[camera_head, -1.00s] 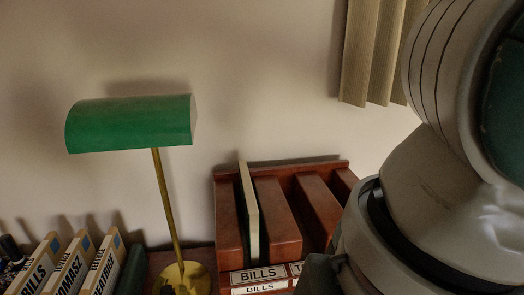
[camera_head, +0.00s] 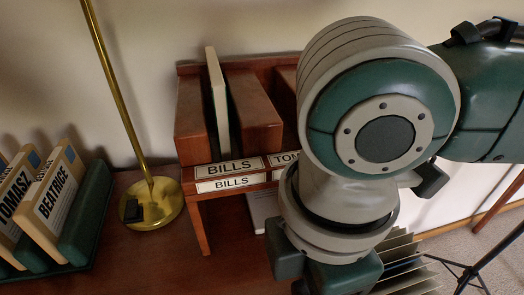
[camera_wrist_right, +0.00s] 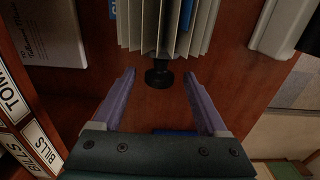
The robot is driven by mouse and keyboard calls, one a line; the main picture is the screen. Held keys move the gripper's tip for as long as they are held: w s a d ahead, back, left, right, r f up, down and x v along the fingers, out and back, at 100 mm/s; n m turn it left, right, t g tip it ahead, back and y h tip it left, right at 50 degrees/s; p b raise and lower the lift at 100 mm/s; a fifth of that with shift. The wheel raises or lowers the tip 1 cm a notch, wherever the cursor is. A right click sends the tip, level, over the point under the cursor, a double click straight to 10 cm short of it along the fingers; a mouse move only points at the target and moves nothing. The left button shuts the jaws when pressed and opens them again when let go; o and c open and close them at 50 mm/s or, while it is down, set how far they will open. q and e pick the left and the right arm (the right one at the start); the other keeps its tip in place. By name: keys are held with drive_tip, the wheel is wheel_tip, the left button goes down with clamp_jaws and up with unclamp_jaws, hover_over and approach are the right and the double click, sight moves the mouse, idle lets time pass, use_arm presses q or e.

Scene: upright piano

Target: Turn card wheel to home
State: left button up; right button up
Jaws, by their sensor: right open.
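A black knob or foot (camera_wrist_right: 160,77) is below the cards. In the head view, the edges of the fanned cards (camera_head: 408,265) show at the bottom, partly hidden by my right arm. My right gripper (camera_wrist_right: 158,75) is open, its two fingers spread on either side of the black part, with nothing visibly gripped. Whether they touch it is unclear. My left gripper is out of view.
A wooden sorter (camera_head: 258,110) labelled BILLS stands left of my right arm, with a pale upright board (camera_head: 217,100) in one slot. A brass lamp stand (camera_head: 153,205) and name blocks (camera_head: 52,195) are farther left. A pale booklet (camera_wrist_right: 48,32) lies near the wheel.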

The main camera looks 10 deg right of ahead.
drive_tip(key=shift+f, duration=0.15)
drive_tip(key=shift+c, duration=0.3)
clamp_jaws()
idle(0.3)
